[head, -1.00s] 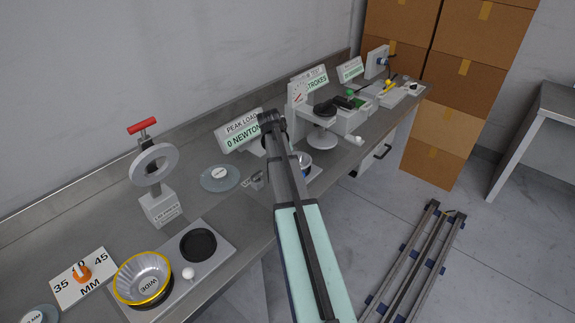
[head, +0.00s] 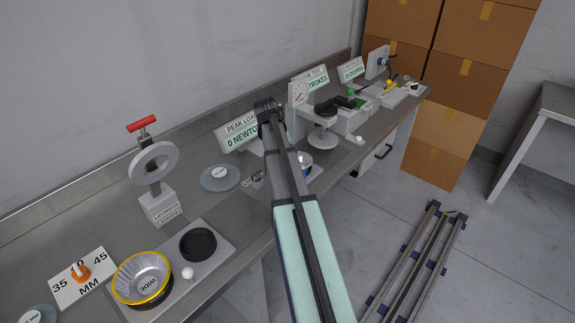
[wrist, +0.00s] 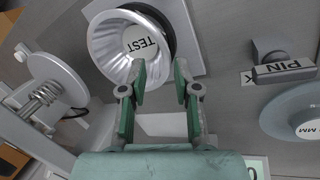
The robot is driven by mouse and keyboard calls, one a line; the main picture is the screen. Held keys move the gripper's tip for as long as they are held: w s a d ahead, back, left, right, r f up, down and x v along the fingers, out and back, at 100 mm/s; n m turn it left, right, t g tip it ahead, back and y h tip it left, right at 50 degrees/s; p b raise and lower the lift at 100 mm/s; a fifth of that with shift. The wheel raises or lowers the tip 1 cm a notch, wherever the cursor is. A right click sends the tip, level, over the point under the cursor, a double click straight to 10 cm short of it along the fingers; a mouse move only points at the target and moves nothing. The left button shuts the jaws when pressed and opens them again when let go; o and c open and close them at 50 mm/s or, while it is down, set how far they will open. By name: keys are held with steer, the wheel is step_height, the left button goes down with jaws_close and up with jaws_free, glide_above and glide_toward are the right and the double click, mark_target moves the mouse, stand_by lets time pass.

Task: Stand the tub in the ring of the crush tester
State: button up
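A silvery fluted tub (wrist: 108,48) with a "TEST" label inside is at the upper middle of the wrist view. A dark round piece (wrist: 166,22) shows behind its rim. In the head view the tub (head: 305,158) is partly hidden by my arm. A press-like device (head: 322,138) with a dial and round plate stands right of my arm.
A yellow-rimmed tub marked "WIDE" (head: 128,273) and a black round pad (head: 198,244) are on a plate at front left. A clamp stand with a ring (head: 154,163) stands behind them. A glassy disc (head: 220,177) lies left of my arm.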

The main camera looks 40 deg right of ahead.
steer(key=b+v, duration=0.1)
steer(key=v, duration=0.7)
